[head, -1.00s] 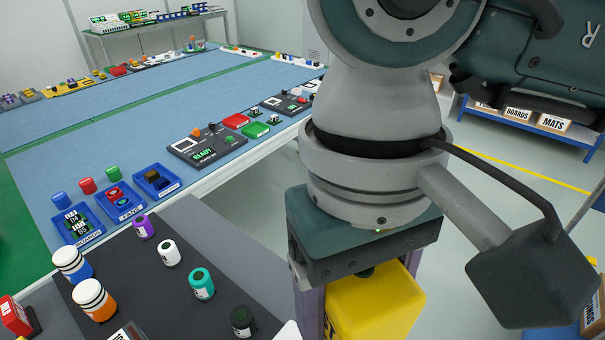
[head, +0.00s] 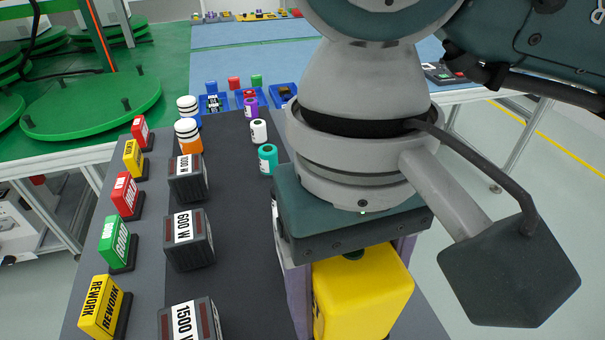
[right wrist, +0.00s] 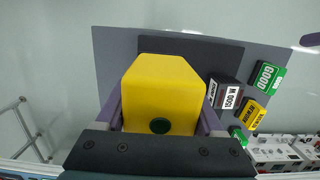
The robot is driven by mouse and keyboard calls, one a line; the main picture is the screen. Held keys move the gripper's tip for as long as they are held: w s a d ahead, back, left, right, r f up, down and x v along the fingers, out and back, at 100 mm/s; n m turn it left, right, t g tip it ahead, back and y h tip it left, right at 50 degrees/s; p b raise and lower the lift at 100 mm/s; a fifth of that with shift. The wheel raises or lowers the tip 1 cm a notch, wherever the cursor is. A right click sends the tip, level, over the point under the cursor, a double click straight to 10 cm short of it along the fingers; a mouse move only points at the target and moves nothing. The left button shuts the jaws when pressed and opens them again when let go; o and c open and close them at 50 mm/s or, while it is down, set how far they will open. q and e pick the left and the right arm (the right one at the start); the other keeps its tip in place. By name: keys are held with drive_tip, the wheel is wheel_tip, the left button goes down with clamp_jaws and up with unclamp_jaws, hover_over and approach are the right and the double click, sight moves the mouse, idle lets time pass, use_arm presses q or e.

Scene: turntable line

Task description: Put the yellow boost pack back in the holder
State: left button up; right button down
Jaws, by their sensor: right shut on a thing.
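The yellow boost pack (head: 362,295) is a bright yellow block with a dark round spot on its top. My right gripper (head: 348,285) is shut on it, with one purple-grey finger on each side. In the right wrist view, the pack (right wrist: 160,80) fills the middle between the fingers of the gripper (right wrist: 160,112), over a grey bench top with a dark mat. I cannot tell the gap between pack and bench. I cannot make out the holder. My left gripper is not in view.
A green turntable (head: 95,100) stands beyond, left. Open floor (head: 480,190) lies right.

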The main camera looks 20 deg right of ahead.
drive_tip(key=shift+f+b, duration=0.35)
drive_tip(key=shift+f, duration=0.25)
wheel_tip(320, 180, down, 4)
drive_tip(key=shift+f+b, duration=0.1)
drive_tip(key=shift+b, duration=1.15)
drive_tip(key=shift+f+b, duration=0.95)
drive_tip(key=shift+b, duration=0.25)
drive_tip(key=shift+f+b, duration=1.3)
drive_tip(key=shift+b, duration=0.35)
unclamp_jaws()
